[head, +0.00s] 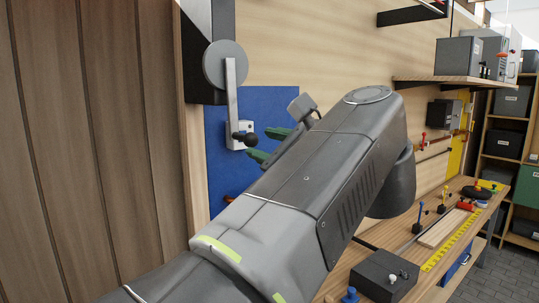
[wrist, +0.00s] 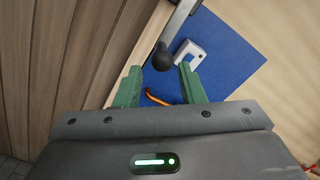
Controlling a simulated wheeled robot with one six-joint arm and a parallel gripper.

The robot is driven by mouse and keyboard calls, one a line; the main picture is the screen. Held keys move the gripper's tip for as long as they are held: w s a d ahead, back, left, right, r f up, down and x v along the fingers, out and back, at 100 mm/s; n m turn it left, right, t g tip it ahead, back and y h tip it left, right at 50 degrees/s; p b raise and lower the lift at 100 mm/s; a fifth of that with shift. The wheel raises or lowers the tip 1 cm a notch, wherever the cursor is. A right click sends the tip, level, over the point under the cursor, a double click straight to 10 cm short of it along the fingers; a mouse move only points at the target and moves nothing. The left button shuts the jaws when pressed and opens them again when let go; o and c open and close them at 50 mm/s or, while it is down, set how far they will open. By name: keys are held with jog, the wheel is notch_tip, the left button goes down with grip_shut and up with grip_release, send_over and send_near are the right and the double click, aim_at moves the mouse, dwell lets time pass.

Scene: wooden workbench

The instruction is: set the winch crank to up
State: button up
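The winch crank (head: 231,98) is a flat metal arm on a round grey hub (head: 225,65) at the upper left. It hangs down from the hub, with a black ball knob (head: 250,139) at its lower end. In the wrist view the knob (wrist: 162,57) lies just beyond and between the fingertips. My gripper (head: 268,144) has green fingers that stand apart, a little right of the knob. In the wrist view my gripper (wrist: 158,73) is open, with nothing held. Whether a finger touches the knob I cannot tell.
A blue panel (head: 277,103) with a small white box (head: 233,128) is behind the knob. An orange hook-like thing (wrist: 163,98) shows between the fingers. Wooden boards (head: 80,150) stand at left. The workbench (head: 417,262) at right holds a dark box (head: 384,276) and several small items.

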aim_at(254, 141)
jog(key=shift+b+v, duration=0.45)
jog(key=shift+v, duration=2.35)
jog(key=shift+a, duration=0.1)
jog(key=shift+p+x, duration=1.05)
jog(key=shift+x, duration=3.5)
jog(key=shift+w, duration=0.15)
